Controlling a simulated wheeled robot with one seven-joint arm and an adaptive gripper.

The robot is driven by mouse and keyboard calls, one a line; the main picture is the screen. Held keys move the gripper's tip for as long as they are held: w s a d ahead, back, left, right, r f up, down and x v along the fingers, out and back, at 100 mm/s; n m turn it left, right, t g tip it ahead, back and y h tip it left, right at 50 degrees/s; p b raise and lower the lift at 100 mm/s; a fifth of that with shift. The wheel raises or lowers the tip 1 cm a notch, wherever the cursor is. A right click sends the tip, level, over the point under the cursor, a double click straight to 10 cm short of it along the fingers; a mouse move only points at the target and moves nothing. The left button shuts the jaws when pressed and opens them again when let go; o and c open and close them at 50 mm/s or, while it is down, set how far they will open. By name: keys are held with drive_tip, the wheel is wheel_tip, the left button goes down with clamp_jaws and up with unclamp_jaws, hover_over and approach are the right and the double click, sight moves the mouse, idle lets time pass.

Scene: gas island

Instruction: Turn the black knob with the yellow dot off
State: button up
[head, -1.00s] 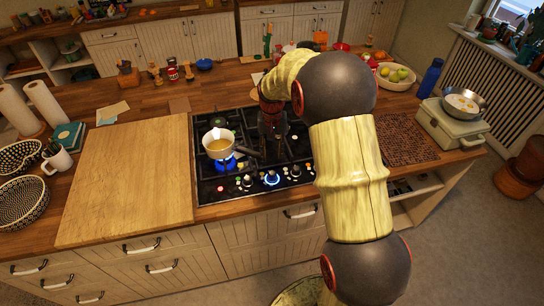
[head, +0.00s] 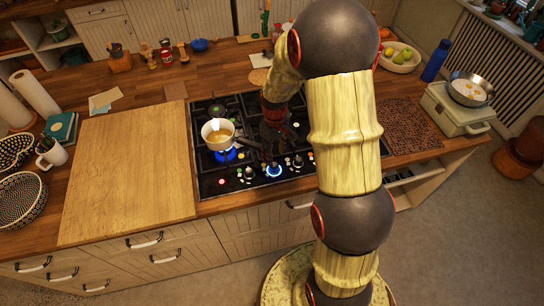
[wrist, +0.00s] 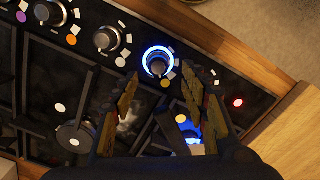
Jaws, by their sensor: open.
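A black knob with a glowing blue ring (wrist: 157,61) sits on the stove's front panel in the wrist view, with a yellow-orange dot (wrist: 165,84) beside it. It also shows lit blue in the head view (head: 273,171). My gripper (wrist: 159,75) is open and empty, its two fingers spread to either side of the lit knob's line. The tips reach close to the knob; whether they touch the panel I cannot tell. Two other knobs, (wrist: 107,39) and a further one (wrist: 50,12), are unlit; an orange dot (wrist: 72,40) lies near them.
A pot (head: 217,133) stands over a blue flame (head: 225,155) on the stove; the flame's glow shows close to my right finger. A wooden cutting board (head: 125,170) lies left of the stove. Drawers with handles (head: 170,258) form the front below the counter edge.

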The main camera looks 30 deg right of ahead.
drive_tip(key=shift+w+n, duration=0.25)
drive_tip(key=shift+n, duration=0.25)
drive_tip(key=shift+s, duration=0.1)
drive_tip(key=shift+f, duration=3.85)
drive_tip(key=shift+c, duration=0.2)
drive_tip(key=c, duration=1.1)
drive_tip(key=m, duration=0.3)
drive_tip(key=shift+b, duration=0.35)
drive_tip(key=shift+m, duration=1.9)
